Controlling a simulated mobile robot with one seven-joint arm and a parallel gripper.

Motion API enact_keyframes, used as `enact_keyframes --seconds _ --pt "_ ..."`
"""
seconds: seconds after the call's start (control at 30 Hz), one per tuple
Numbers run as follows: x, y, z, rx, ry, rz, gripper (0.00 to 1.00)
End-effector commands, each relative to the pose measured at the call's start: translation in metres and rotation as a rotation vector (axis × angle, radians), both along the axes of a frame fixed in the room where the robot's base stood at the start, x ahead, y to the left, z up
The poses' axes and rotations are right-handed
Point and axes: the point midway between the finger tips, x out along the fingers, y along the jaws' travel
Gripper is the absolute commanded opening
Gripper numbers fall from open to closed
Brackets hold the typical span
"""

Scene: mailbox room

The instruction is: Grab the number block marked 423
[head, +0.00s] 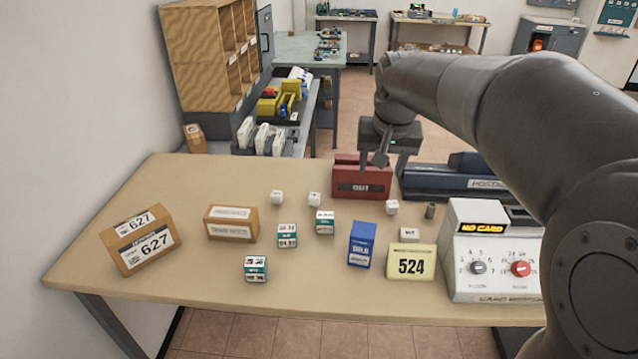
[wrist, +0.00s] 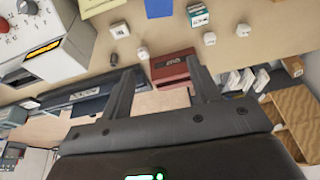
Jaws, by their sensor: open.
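No block readable as 423 shows. Small white blocks stand on the table: one at the left (head: 277,197), one beside it (head: 314,199), one farther right (head: 392,207), and a lower one (head: 410,234) above the yellow 524 sign. Their marks are too small to read. They also show in the wrist view, including one block (wrist: 143,53) near the fingers. Larger white-and-teal blocks (head: 287,235), (head: 325,222), (head: 256,268) carry unreadable print. My gripper (head: 384,168) is open and empty above the table's far edge, near the red box; its fingers (wrist: 162,82) spread in the wrist view.
The red box (head: 362,180) and dark postal machine (head: 455,182) line the far edge. A blue box (head: 362,245), yellow 524 sign (head: 411,263) and white dial machine (head: 490,255) stand at front right.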

Motion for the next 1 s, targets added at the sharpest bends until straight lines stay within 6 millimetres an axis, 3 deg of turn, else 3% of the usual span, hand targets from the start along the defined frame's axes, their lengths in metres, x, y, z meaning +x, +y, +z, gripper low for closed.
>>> enact_keyframes --seconds 0.1,0.37,0.6,0.8,1.0 --pt "0.040 0.020 -0.013 -0.002 0.028 0.000 0.56" --pt "0.115 0.064 -0.053 -0.006 0.082 -0.006 0.56" --pt "0.172 0.110 -0.107 -0.018 0.130 -0.013 0.56" --pt "0.203 0.142 -0.150 -0.027 0.157 -0.018 0.56" --pt "0.214 0.155 -0.170 -0.031 0.169 -0.022 0.56"
